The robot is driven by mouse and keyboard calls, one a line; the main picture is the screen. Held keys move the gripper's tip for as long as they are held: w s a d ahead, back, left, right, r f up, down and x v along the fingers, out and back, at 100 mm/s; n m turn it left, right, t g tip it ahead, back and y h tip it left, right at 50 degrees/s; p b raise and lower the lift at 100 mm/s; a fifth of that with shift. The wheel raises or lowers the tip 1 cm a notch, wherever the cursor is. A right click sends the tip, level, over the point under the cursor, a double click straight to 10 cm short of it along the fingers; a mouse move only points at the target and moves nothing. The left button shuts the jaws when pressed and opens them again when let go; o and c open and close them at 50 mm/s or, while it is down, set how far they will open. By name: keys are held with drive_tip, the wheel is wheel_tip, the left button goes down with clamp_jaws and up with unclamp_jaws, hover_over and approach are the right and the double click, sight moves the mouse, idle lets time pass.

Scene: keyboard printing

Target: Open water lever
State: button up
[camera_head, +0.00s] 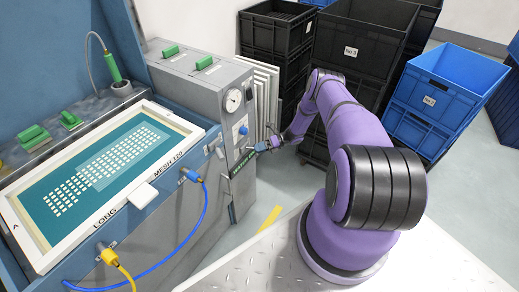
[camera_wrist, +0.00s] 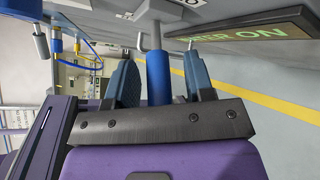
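The water lever's blue cylindrical handle (camera_wrist: 158,78) stands between the two fingers of my gripper (camera_wrist: 161,82) in the wrist view. Gaps show on both sides of the handle, so the fingers are apart around it and not closed on it. The handle's lower end is hidden behind the gripper body. A dark sign with green letters, partly readable as "WATER ON" (camera_wrist: 250,33), is to the right of the handle. In the head view my gripper (camera_head: 268,143) is at the machine's right side panel, beside the same sign (camera_head: 243,165); the lever itself is too small to make out clearly there.
A gauge (camera_head: 233,101) and a blue knob (camera_head: 243,131) are on the side panel above the sign. The framed screen (camera_head: 185,125) lies on the machine at left. Black crates (camera_head: 350,60) and blue crates (camera_head: 425,95) stand behind my arm. Floor is open below the panel.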

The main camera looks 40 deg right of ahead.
drive_tip(key=shift+d, duration=0.1)
drive_tip(key=v, duration=1)
drive_tip(key=shift+s+d, duration=0.2)
